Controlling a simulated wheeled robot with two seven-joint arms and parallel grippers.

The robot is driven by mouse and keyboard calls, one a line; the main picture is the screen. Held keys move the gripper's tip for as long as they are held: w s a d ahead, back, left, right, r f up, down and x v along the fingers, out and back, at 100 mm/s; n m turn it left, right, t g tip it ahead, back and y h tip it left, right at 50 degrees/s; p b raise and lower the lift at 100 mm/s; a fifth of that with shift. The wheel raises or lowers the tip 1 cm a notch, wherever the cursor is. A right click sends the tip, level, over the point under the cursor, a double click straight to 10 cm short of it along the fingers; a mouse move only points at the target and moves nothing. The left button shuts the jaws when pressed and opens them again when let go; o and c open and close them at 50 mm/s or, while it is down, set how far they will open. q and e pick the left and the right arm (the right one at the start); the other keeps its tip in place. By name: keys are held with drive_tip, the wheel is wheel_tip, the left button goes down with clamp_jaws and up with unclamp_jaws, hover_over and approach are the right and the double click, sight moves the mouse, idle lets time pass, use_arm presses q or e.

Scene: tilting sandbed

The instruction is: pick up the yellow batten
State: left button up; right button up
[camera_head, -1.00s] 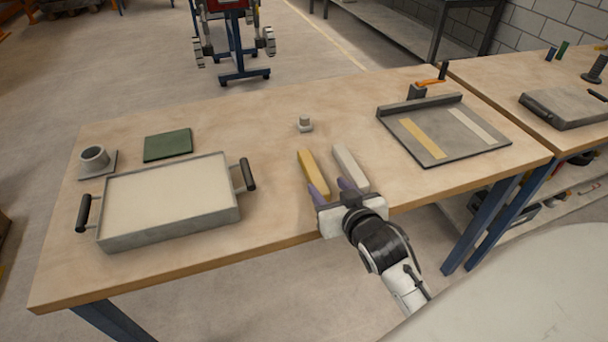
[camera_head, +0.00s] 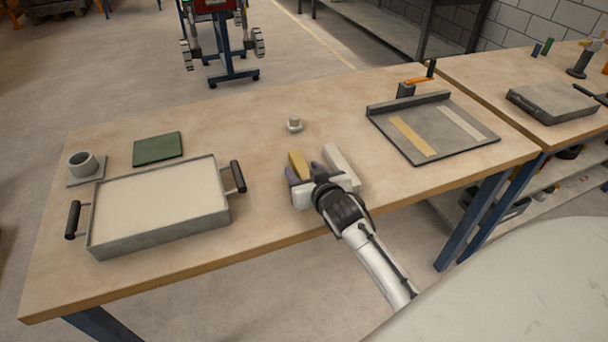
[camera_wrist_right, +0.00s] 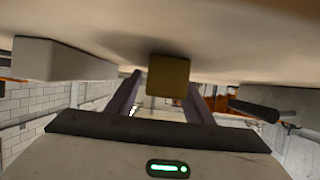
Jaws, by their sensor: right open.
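The yellow batten (camera_head: 297,160) lies on the table near its front edge, its near part hidden by my right gripper. My right gripper (camera_head: 303,173) is open, its two purple fingers reaching over the batten's near end, one on each side. My left gripper is not in view.
A pale batten (camera_head: 341,164) lies just right of my right gripper; it also shows in the wrist view (camera_wrist_right: 62,60). A sand tray (camera_head: 165,236) with black handles stands left. A grey board (camera_head: 450,150) with yellow and pale strips lies right. A small grey knob (camera_head: 295,124) stands behind.

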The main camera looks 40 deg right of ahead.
drive_tip(key=shift+c, duration=0.2)
drive_tip(key=c, duration=1.1)
drive_tip(key=shift+c, duration=0.2)
drive_tip(key=shift+r, duration=0.1)
